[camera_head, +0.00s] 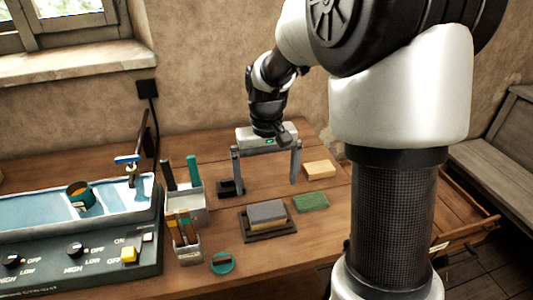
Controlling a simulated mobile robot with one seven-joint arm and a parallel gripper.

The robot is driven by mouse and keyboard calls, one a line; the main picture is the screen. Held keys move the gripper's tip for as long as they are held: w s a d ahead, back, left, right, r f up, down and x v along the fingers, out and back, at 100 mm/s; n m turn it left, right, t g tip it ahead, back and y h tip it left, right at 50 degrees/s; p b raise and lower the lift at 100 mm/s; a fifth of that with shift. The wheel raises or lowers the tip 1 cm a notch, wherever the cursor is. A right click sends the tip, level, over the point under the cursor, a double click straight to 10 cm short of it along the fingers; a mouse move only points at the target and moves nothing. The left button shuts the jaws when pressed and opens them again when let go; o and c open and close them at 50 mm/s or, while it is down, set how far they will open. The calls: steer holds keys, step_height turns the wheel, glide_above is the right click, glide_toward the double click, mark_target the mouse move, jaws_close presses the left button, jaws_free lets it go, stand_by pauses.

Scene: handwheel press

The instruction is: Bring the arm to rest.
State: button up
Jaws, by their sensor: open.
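My gripper (266,186) hangs from my arm over the back middle of the wooden table, pointing down. Its two grey fingers are spread wide apart, with nothing held between them. The left finger comes down close to a small black object (228,188); I cannot tell whether they touch. The right finger ends just left of a tan block (319,170). A grey block (266,212) sits on a dark tray (270,236), nearer to the camera than the gripper. My upper arm covers the right side of the view.
The wooden table (310,245) also bears a green pad (311,202), a teal round item (222,262) and white holders (185,250) with upright tools. A water-filled unit with knobs (75,255) stands at left. A wooden bench (500,150) is at right.

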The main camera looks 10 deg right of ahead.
steer(key=s+r+t+p, duration=0.1)
steer(key=s+r+p, duration=0.25)
steer(key=r, duration=0.55)
steer(key=s+r+t+p, duration=0.2)
steer(key=s+r, duration=0.3)
steer(key=r, duration=0.4)
steer(key=s+r+t+p, duration=0.2)
steer(key=s+r+p, duration=0.1)
steer(key=s, duration=0.7)
steer(key=shift+r+t+p, duration=0.3)
steer(key=shift+r+p, duration=0.05)
steer(key=shift+r, duration=0.55)
